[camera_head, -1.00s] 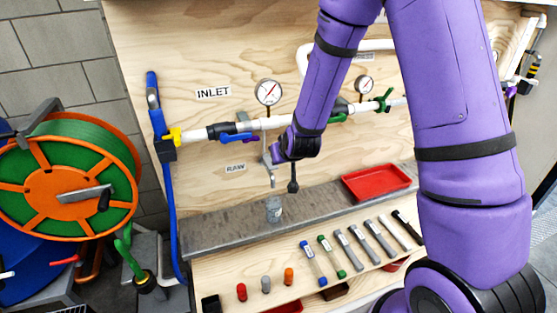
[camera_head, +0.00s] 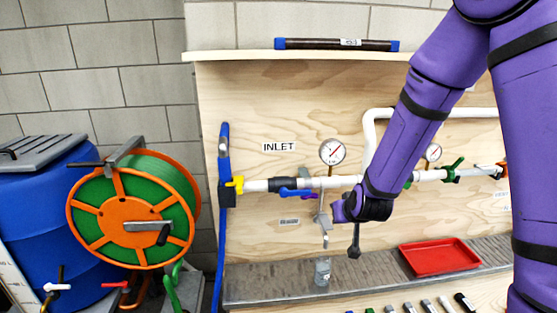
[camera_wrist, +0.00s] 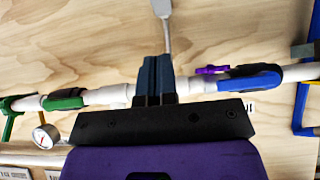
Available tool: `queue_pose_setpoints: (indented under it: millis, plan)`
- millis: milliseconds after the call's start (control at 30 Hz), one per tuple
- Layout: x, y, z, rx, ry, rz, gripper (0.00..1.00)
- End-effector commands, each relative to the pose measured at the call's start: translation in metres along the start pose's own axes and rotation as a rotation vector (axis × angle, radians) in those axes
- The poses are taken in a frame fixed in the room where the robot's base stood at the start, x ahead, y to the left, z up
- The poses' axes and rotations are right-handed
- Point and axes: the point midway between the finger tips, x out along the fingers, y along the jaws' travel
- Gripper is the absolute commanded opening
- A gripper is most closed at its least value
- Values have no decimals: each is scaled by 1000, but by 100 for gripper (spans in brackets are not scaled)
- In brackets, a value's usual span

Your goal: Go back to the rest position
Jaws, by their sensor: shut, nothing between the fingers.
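My gripper (camera_head: 354,240) is at the end of my purple arm, in front of the plywood panel in the head view. It hangs just right of the grey sampling tap (camera_head: 322,220) and above the grey ledge. In the wrist view the dark fingers of my gripper (camera_wrist: 156,62) are together, with nothing held between them. The fingers overlap the white pipe (camera_wrist: 105,95) there; I cannot tell whether they touch it. A small clear jar (camera_head: 322,272) stands on the ledge under the tap.
The red tray (camera_head: 440,257) sits on the ledge (camera_head: 270,288) to the right. A gauge (camera_head: 332,152) and a blue-handled valve (camera_head: 297,192) are on the pipe close to my gripper. A hose reel (camera_head: 132,222) and a blue barrel (camera_head: 40,200) stand at left.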

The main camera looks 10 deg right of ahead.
Motion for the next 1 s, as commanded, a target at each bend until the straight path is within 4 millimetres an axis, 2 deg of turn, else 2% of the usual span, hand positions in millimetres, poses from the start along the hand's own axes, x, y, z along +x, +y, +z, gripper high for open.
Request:
queue_pose_setpoints:
  millis: [233, 500, 767, 1000]
  plan:
    - [-61, 3, -30, -1, -33, -35, 0]
    - [-143, 10, -46, -9, -97, -60, 0]
    - [-225, 21, -42, -16, -160, -61, 0]
    - [-299, 33, -22, -16, -219, -44, 0]
